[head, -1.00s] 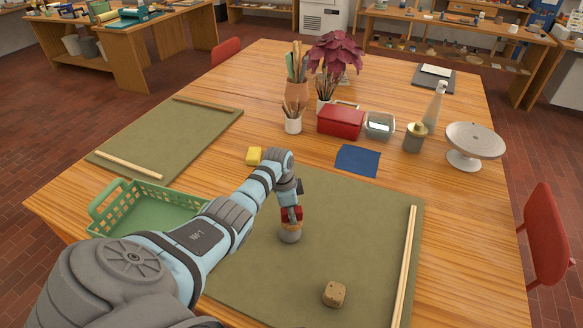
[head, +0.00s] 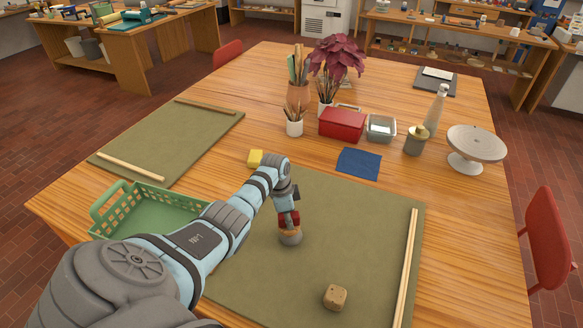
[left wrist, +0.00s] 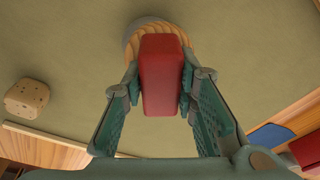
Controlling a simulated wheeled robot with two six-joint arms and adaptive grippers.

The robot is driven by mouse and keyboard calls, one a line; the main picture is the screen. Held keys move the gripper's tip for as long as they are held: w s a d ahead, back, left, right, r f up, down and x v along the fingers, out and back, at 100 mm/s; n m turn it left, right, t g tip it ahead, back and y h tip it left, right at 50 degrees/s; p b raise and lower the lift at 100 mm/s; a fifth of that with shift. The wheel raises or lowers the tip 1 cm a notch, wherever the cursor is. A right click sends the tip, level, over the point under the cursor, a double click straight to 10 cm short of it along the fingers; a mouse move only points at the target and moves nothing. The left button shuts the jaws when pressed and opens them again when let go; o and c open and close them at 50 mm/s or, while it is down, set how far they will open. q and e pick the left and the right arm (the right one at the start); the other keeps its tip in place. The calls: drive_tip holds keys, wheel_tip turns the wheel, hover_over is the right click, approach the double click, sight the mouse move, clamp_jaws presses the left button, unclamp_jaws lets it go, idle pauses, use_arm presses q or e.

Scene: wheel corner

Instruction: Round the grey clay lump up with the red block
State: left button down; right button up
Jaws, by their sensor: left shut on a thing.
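My left gripper (head: 290,212) is shut on the red block (left wrist: 162,75), which also shows in the head view (head: 289,219). A banded wooden-coloured piece (left wrist: 172,42) sits at the block's far end; I cannot tell if it is part of the block. The grey clay lump (head: 291,239) lies on the green mat directly below it, partly covered from above. In the left wrist view only an edge of the grey lump (left wrist: 140,24) shows. The block end is at the lump's top and seems to touch it. My right gripper is not in view.
A speckled tan cube (head: 335,297) lies on the green mat (head: 360,235) near a wooden strip (head: 406,265). A blue cloth (head: 358,163) and red box (head: 342,124) lie further back. The mat's right part is mostly clear.

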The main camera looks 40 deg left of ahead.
use_arm(q)
drive_tip(key=shift+s+d+p, duration=0.25)
drive_tip(key=shift+s+p, duration=0.3)
drive_tip(key=shift+p, duration=0.3)
drive_tip(key=shift+s+d+f+p, duration=0.1)
drive_tip(key=shift+s+d+p, duration=0.05)
drive_tip(key=shift+d+p, duration=0.45)
drive_tip(key=shift+w+d+b, duration=0.35)
drive_tip(key=shift+w, duration=0.1)
drive_tip(key=shift+w+a+f+b, duration=0.2)
drive_tip(key=shift+w+b, duration=0.3)
drive_tip(key=shift+b, duration=0.45)
drive_tip(key=shift+r, duration=0.15)
